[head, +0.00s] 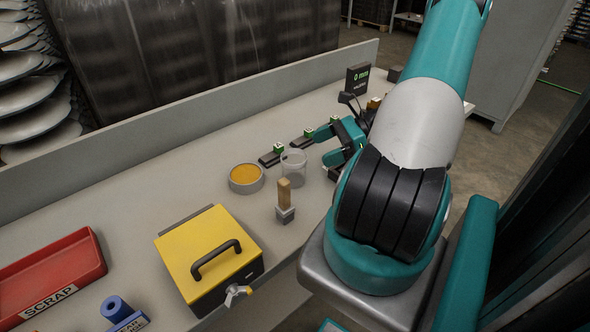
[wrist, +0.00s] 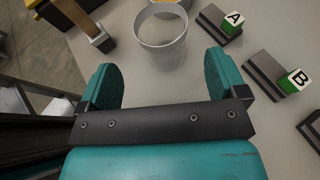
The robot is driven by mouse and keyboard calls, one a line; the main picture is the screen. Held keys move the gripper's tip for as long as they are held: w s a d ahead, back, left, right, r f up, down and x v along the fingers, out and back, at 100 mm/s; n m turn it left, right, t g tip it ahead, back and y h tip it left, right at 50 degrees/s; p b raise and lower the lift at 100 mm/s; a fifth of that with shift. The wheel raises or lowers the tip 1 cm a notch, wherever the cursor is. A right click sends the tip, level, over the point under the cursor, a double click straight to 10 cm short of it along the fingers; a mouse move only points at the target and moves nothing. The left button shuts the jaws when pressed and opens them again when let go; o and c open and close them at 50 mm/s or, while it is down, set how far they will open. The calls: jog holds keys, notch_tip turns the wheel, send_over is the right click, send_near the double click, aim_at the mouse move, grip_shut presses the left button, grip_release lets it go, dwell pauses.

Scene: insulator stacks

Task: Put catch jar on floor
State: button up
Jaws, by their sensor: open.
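The catch jar, a clear open-topped glass cylinder (head: 293,168), stands upright on the grey bench between the dish of yellow-orange material and my gripper. In the wrist view the jar (wrist: 161,48) is straight ahead, between the lines of the two fingers. My gripper (wrist: 162,75) is open, with teal pads spread wider than the jar. The pads appear not to touch it. In the head view my arm partly hides the gripper.
A yellow box (head: 208,245) and red scrap tray (head: 52,275) lie left. Floor (head: 548,130) shows at right.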

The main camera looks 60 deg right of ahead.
aim_at(283, 166)
jog(key=p+x, duration=0.1)
jog(key=x, duration=0.8)
jog(key=shift+d, duration=0.1)
jog(key=c, duration=1.1)
jog(key=shift+c, duration=0.2)
jog(key=shift+r, duration=0.1)
notch_tip(283, 166, up, 20)
jog(key=p, duration=0.1)
